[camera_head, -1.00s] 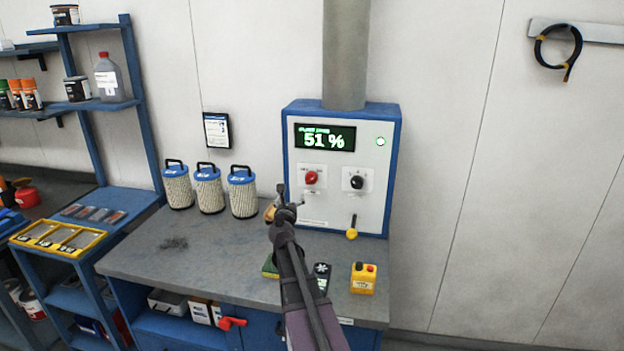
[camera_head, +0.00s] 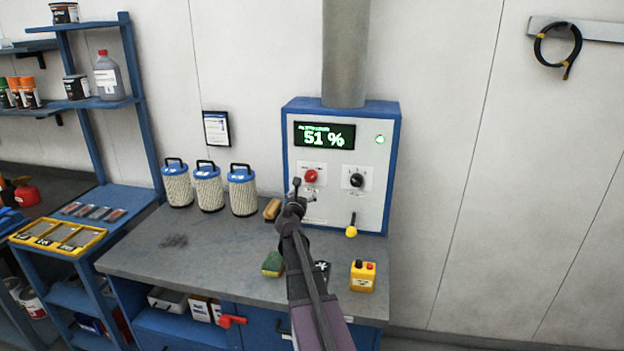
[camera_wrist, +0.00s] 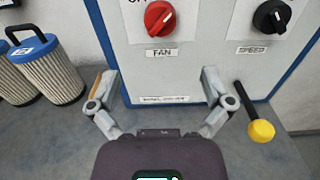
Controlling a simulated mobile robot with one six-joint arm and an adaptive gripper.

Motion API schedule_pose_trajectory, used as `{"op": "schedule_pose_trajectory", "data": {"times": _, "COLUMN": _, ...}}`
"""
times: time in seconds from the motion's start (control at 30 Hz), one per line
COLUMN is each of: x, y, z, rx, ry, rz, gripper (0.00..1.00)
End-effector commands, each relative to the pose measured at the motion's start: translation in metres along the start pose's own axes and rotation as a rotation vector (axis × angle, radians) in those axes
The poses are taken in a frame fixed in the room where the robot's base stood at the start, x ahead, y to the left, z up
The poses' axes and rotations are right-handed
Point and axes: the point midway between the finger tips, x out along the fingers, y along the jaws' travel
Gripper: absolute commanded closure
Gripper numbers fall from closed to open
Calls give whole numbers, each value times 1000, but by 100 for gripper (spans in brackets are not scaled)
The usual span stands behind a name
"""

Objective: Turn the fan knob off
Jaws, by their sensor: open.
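The red fan knob (camera_head: 311,176) sits on the left of the white control panel (camera_head: 312,218), under a green display reading 51 %. In the wrist view the red knob (camera_wrist: 159,18) is at the top centre, above a FAN label, with part of the plate cut off by the frame. The black speed knob (camera_head: 356,180) is to its right, and shows in the wrist view too (camera_wrist: 272,16). My gripper (camera_head: 304,193) is in front of the panel, just below the red knob. In the wrist view its fingers (camera_wrist: 157,88) are spread, empty and apart from the knob.
A yellow-ended lever (camera_head: 351,231) hangs at the panel's lower right. Filter cartridges (camera_head: 208,188) stand left on the grey bench (camera_head: 140,262). A brush (camera_head: 272,209), a sponge (camera_head: 272,264) and a yellow button box (camera_head: 363,276) lie near my arm.

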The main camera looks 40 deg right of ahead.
Motion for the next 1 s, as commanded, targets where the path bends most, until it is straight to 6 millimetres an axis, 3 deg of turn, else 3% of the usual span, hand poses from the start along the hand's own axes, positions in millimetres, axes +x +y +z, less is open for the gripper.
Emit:
{"op": "schedule_pose_trajectory", "data": {"times": 0.6, "x": 94, "y": 2, "z": 0, "rx": 0, "ry": 0, "rz": 0, "gripper": 0}}
{"op": "schedule_pose_trajectory", "data": {"times": 1.0, "x": 118, "y": 1, "z": 0, "rx": 0, "ry": 0, "rz": 1, "gripper": 0}}
